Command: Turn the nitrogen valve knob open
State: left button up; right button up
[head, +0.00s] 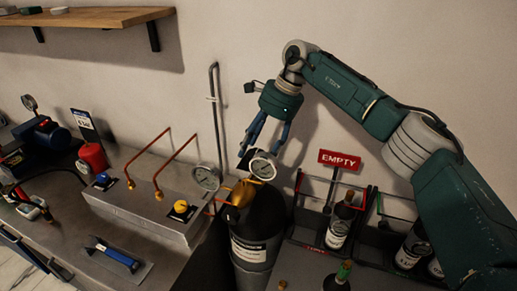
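A dark gas cylinder (262,230) with a white label stands upright at the lower middle. Its text is too small to read. Brass fittings (242,194) and a round gauge (263,167) sit at its top. My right gripper (259,151) points down just above this gauge. Its two blue fingers are spread apart, with nothing visible held between them. Left of the cylinder, a grey metal box carries a yellow knob (180,207) and a blue knob (103,179). I cannot tell which knob is the nitrogen one. My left gripper does not show.
A red "EMPTY" sign (339,159) and bottles (340,222) in racks stand right of the cylinder. A wooden shelf (85,17) hangs upper left. A blue-handled tool (115,256) lies in front.

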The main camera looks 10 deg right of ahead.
jog(key=v, duration=1.1)
jog(key=shift+r, duration=0.4)
jog(key=shift+d+f, duration=0.1)
